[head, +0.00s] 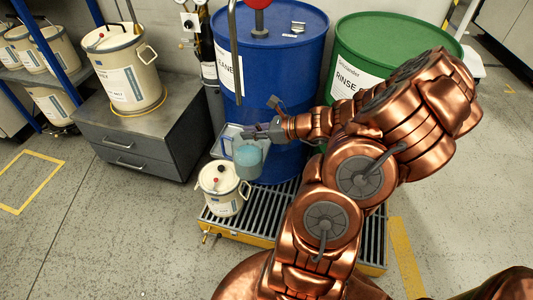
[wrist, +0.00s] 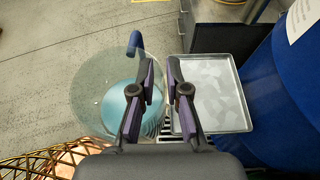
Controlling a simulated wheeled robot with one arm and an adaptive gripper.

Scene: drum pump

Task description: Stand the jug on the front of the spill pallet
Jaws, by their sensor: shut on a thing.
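The jug (head: 248,160) is clear with teal liquid in it, and in the head view it is in front of the blue drum. It also shows in the wrist view (wrist: 95,100) from above, with a blue handle (wrist: 135,42). My gripper (head: 262,131) is shut on the jug; in the wrist view its fingers (wrist: 160,70) are at the jug's right side, and the exact grip is partly hidden. The spill pallet (head: 340,232) has a dark grating and a yellow edge, below the jug. Whether the jug's base touches anything cannot be told.
A cream can (head: 222,190) with a red cap stands at the pallet's front left, close to the jug. The blue drum (head: 275,70) and green drum (head: 390,50) stand behind. A grey tray (wrist: 213,90) lies right of the jug. My arm covers part of the pallet.

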